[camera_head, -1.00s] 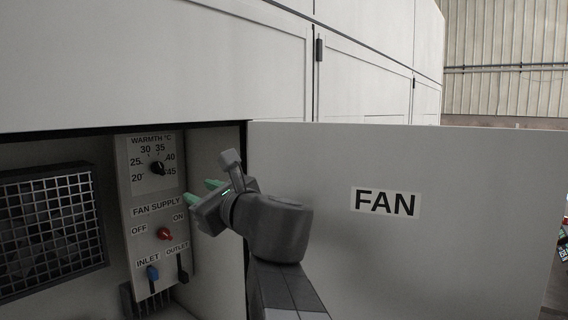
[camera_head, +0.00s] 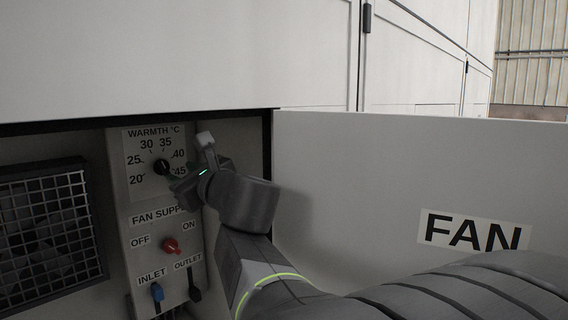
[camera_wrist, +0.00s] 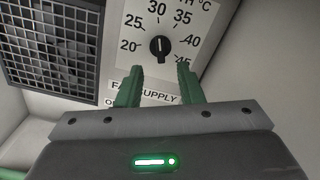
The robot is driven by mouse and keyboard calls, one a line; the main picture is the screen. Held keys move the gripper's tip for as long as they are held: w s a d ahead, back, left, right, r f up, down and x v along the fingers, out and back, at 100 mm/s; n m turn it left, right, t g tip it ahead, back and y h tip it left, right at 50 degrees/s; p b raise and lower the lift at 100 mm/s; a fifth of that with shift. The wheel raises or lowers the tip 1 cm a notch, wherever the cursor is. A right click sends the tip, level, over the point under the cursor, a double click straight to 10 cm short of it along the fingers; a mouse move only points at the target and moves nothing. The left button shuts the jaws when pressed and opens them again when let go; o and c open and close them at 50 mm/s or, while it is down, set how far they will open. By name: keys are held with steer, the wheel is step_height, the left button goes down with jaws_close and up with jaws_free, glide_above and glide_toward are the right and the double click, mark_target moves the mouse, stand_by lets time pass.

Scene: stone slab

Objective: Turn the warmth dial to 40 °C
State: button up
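The warmth dial (camera_head: 161,167) is a small black round knob at the top of the control panel, ringed by marks from 20 to 45. It also shows in the wrist view (camera_wrist: 160,47), with a pale line that seems to run toward about 30; the exact setting is hard to read. The 40 mark (camera_wrist: 192,40) is to the knob's right. My gripper (camera_wrist: 160,76) is open, its two green fingers apart and empty. In the wrist view the fingertips lie just below the knob, one to each side. In the head view my gripper (camera_head: 177,182) is just lower right of the dial.
A fan grille (camera_head: 45,230) is to the left. The open door marked FAN (camera_head: 350,180) stands to the right, close to my arm.

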mark_target(164, 166)
steer(key=x, duration=0.8)
steer(key=shift+w+a, duration=0.25)
steer(key=shift+w, duration=0.05)
steer(key=shift+c, duration=0.2)
jaws_close()
